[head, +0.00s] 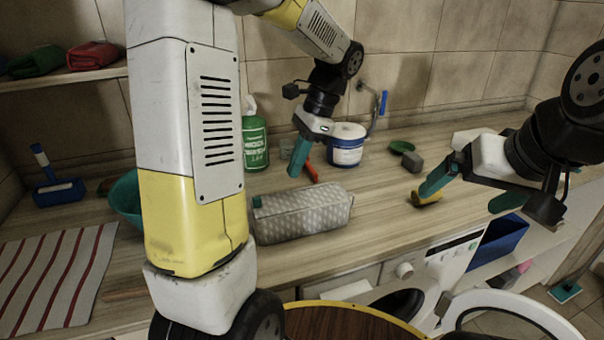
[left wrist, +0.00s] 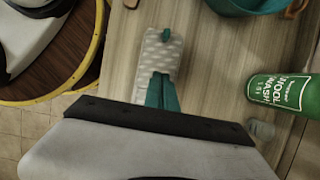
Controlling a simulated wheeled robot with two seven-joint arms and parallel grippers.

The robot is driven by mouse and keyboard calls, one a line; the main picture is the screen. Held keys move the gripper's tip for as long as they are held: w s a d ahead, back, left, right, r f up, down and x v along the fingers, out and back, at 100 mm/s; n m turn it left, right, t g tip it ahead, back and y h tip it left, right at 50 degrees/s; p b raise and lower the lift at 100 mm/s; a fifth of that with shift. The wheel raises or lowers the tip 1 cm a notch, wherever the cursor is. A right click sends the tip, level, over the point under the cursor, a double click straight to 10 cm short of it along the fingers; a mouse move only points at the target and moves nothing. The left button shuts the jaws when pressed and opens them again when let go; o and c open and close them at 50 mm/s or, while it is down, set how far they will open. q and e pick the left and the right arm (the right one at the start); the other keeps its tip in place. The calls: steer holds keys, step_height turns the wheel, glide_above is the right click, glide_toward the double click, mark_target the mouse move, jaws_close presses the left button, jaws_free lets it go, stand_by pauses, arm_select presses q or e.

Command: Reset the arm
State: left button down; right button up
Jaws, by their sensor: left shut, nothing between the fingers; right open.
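My left gripper (head: 296,170) hangs over the counter, behind the grey patterned pouch (head: 302,212) in the head view. Its teal fingers are together and empty. In the left wrist view the closed fingers (left wrist: 161,92) overlap the pouch (left wrist: 160,58); the gap between them cannot be judged. My right gripper (head: 466,196) is at the right, over the counter's front edge, with its teal fingers wide apart and nothing between them. One of its fingertips overlaps a small yellow item in the picture.
A green bottle (head: 255,138) and a white-and-blue tub (head: 346,145) stand near the wall by the tap. A striped cloth (head: 55,275) is at left. An open washing machine (head: 440,265) is below the counter.

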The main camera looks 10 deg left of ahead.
arm_select(q)
steer(key=s+d+r+n+t+h, duration=0.1)
steer(key=s+r+n+t+h, duration=0.2)
steer(key=s+n+t, duration=0.1)
steer(key=s+d+r+n+t+h, duration=0.1)
steer(key=s+r+n+t+h, duration=0.1)
steer(key=s+n, duration=0.4)
steer(key=s+r+t, duration=0.1)
steer(key=s+t, duration=0.1)
steer(key=s, duration=0.1)
steer(key=shift+d+r+n+t+h, duration=0.3)
steer(key=shift+r+n+h, duration=0.05)
steer(key=shift+n+h, duration=0.05)
